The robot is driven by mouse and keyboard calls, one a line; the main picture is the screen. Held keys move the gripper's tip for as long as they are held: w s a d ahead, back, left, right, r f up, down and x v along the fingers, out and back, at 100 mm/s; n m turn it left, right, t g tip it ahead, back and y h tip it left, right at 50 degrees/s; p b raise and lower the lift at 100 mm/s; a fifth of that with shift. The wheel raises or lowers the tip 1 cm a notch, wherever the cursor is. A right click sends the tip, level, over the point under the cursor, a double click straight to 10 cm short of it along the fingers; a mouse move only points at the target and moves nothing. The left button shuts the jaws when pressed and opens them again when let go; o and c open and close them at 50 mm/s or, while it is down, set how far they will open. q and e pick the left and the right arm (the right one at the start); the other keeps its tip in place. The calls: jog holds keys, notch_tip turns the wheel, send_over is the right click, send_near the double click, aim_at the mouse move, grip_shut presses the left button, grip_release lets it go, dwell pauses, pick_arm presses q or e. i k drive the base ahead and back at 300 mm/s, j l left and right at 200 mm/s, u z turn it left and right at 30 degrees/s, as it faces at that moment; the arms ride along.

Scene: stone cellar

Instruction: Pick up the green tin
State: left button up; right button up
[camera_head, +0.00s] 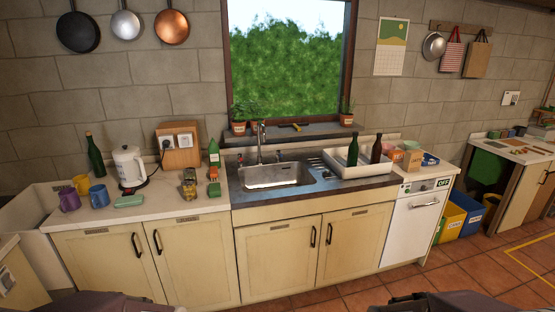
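Several small objects stand on the left counter, and I cannot tell for sure which is the green tin. A small green block-like item (214,190) lies near the counter's right end. Two yellow-green items (189,189) stand just left of it, and an orange-red one (213,173) is behind. A flat pale-green item (130,201) lies near the front edge, in front of the white kettle (129,167). Dark parts of my arms show at the bottom edge, far below the counter top. Neither gripper's fingers show.
Blue (99,196), purple (69,199) and yellow (81,184) mugs and a green bottle (95,156) crowd the counter's left. A sink (275,176) is in the middle. A white tray (352,171) with two bottles is right. Tiled floor is clear in front.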

aim_at(188, 172)
jog(key=i, duration=0.65)
jog(key=i+u, duration=0.4)
jog(key=i+l+u, duration=0.15)
jog(key=u, duration=0.3)
jog(key=i+l+u, duration=0.25)
jog(key=u, duration=0.15)
jog(key=i, duration=0.05)
